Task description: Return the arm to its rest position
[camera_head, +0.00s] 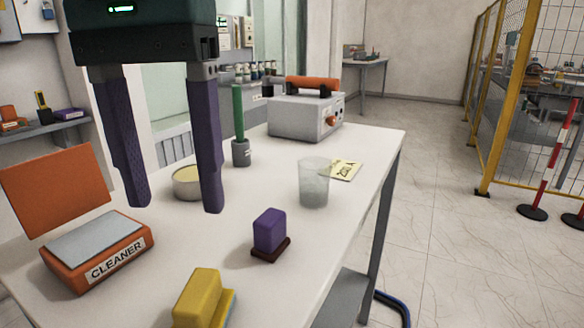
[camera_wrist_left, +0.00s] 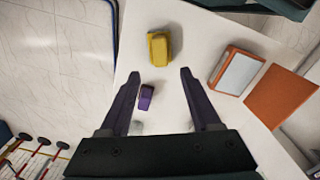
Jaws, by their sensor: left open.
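My left gripper (camera_head: 175,208) hangs from the upper left in the head view, with its two purple fingers pointing down and spread apart. It is open, with nothing between the fingers, above the white table (camera_head: 345,200). In the left wrist view the same gripper (camera_wrist_left: 160,75) also shows open, with a purple block (camera_wrist_left: 146,97) on the table below, between the fingers in the picture. The purple block on its dark red base (camera_head: 269,233) stands upright, to the right of the fingers and apart from them. My right gripper is not in view.
A yellow block (camera_head: 200,298), an open orange CLEANER box (camera_head: 105,255), a round tin (camera_head: 187,183), a glass (camera_head: 314,184), a green rod in a grey holder (camera_head: 240,150) and a grey device with orange handle (camera_head: 305,115) stand on the table.

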